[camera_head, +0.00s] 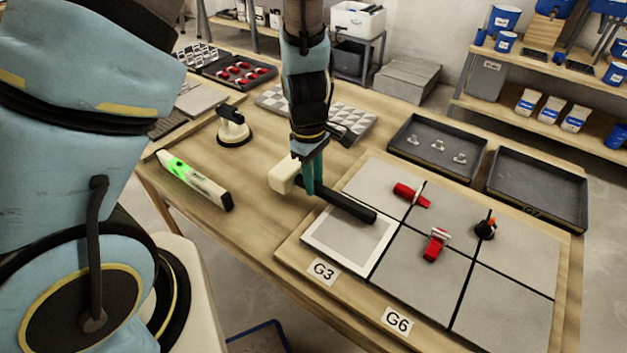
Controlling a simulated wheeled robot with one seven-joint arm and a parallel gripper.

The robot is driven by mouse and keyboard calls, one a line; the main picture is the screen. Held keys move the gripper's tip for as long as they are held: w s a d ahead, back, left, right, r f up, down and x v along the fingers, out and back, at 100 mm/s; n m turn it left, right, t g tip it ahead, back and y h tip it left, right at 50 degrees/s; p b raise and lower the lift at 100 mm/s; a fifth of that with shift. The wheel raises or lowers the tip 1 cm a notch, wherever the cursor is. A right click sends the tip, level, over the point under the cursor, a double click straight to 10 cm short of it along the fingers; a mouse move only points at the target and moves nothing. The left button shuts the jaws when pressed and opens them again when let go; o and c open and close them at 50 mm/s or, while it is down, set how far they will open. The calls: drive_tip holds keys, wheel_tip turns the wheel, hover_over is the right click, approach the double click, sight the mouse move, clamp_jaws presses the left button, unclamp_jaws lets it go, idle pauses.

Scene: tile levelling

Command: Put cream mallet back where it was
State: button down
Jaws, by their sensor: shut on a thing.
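The cream mallet has a cream head (283,175) and a black handle (345,204). My gripper (311,182) points down and is shut on the mallet where the handle meets the head. The head lies to the left, over bare wood, and the handle runs right over the tile with a white border (345,241). I cannot tell whether the mallet touches the surface below it.
Grey tiles (425,276) lie on a board with labels G3 (322,271) and G6 (396,320). Red clips (435,244) and an orange-black knob (486,226) stand on them. A level (195,180), suction cup (234,127) and trays (437,147) are nearby. Bare wood shows left of the board.

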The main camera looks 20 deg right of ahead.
drive_tip(key=shift+f, duration=0.3)
drive_tip(key=shift+f, duration=0.25)
drive_tip(key=c, duration=0.7)
unclamp_jaws()
drive_tip(key=shift+r, duration=0.1)
wheel_tip(320, 180, up, 13)
drive_tip(key=w+a+r+m+t, duration=0.1)
drive_tip(key=w+a+m, duration=0.1)
drive_tip(key=a, duration=0.7)
drive_tip(key=w+a+r+m, duration=0.2)
drive_tip(key=w+a, duration=0.1)
drive_tip(key=a, duration=0.7)
drive_tip(key=w+a+r+m+t, duration=0.1)
drive_tip(key=w+a+r+m, duration=0.1)
drive_tip(key=a, duration=0.8)
drive_tip(key=shift+w+r+m+t+p, duration=0.3)
drive_tip(key=shift+m+p, duration=0.1)
drive_tip(key=shift+m, duration=0.1)
